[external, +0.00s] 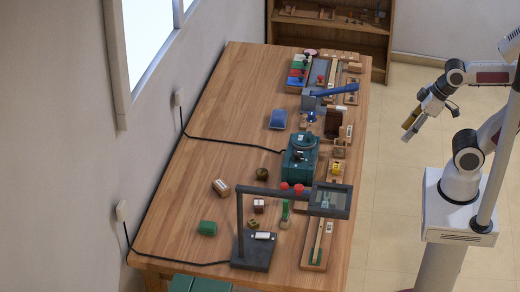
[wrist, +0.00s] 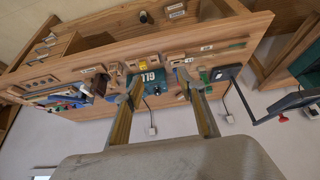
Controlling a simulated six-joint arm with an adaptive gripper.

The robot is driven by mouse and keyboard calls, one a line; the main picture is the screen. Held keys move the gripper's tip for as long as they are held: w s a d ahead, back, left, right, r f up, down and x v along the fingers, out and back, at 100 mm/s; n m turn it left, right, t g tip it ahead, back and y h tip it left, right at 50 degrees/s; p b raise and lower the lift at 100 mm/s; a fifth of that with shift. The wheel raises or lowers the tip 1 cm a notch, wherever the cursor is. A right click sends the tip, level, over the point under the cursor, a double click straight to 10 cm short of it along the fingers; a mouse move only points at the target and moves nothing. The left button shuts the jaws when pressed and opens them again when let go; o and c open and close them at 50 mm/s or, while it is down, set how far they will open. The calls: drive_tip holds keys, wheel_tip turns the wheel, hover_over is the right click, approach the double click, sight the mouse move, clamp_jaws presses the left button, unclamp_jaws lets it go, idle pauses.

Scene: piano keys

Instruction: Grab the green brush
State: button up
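A small upright green item (external: 285,212), which looks like the green brush, stands on the wooden table near the base of the black stand. A long wooden strip with a green end (external: 317,245) lies in a tray at the front right; I cannot tell for certain which is the brush. A small green thing (wrist: 204,77) also shows in the wrist view, beyond the right finger. My gripper (external: 411,130) hangs in the air right of the table, away from everything on it. In the wrist view my gripper (wrist: 163,100) has its two fingers wide apart with nothing between them.
The wooden table (external: 190,170) has free room along its left side. A black stand with a raised screen arm (external: 255,190) and a teal machine (external: 300,160) occupy its middle right. A blue clamp-like tool (external: 330,93) stands farther back. Cables (external: 230,143) cross the tabletop.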

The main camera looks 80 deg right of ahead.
drive_tip(key=shift+w, duration=0.1)
drive_tip(key=w+a+f+t+y, duration=0.1)
drive_tip(key=w+a+f, duration=0.1)
drive_tip(key=w+a, duration=0.35)
drive_tip(key=w+a+f+t+y, duration=0.1)
drive_tip(key=w+a+f, duration=0.1)
drive_tip(key=w, duration=0.6)
drive_tip(key=w+a+f+t, duration=0.1)
drive_tip(key=w+a, duration=0.3)
drive_tip(key=w, duration=0.3)
drive_tip(key=w+a+f+t, duration=0.2)
drive_tip(key=w+a+f, duration=0.2)
drive_tip(key=w+f, duration=0.25)
drive_tip(key=t+h, duration=0.2)
drive_tip(key=t, duration=0.2)
approach(286, 215)
drive_tip(key=shift+w+d+r, duration=0.75)
drive_tip(key=shift+w+r, duration=0.25)
drive_tip(key=shift+w, duration=0.15)
drive_tip(key=shift+x, duration=1.2)
